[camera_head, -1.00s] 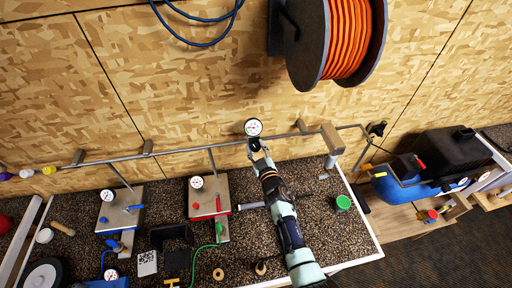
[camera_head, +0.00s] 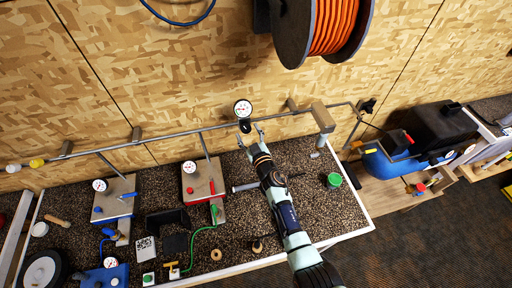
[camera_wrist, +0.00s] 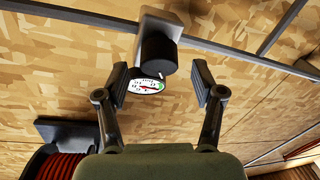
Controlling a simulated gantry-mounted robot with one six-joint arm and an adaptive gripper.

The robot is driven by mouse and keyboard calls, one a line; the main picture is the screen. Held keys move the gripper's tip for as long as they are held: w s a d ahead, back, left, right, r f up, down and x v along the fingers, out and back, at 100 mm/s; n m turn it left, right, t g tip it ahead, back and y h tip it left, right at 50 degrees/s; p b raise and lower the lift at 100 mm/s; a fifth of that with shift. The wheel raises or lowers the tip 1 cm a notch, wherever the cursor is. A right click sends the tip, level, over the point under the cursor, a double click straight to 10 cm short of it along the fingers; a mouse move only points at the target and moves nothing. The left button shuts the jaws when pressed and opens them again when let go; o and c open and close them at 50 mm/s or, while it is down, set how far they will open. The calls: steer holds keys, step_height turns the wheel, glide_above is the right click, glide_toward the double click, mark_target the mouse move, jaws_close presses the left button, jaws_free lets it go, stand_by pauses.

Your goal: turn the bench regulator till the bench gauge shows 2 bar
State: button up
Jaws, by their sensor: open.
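The bench gauge (camera_head: 243,108) is a round white dial above the rail at the back of the bench. My gripper (camera_head: 250,135) is open and empty. In the wrist view its fingers (camera_wrist: 160,70) stand on either side of the knob, with a visible gap on each side.
A metal pipe (camera_head: 185,134) runs along the wall. A red-marked panel (camera_head: 203,185) and a blue-marked panel (camera_head: 115,200) with small gauges stand to the left. An orange hose reel (camera_head: 325,30) hangs above.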

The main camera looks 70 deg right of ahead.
steer(key=v, duration=1)
steer(key=shift+s, duration=0.1)
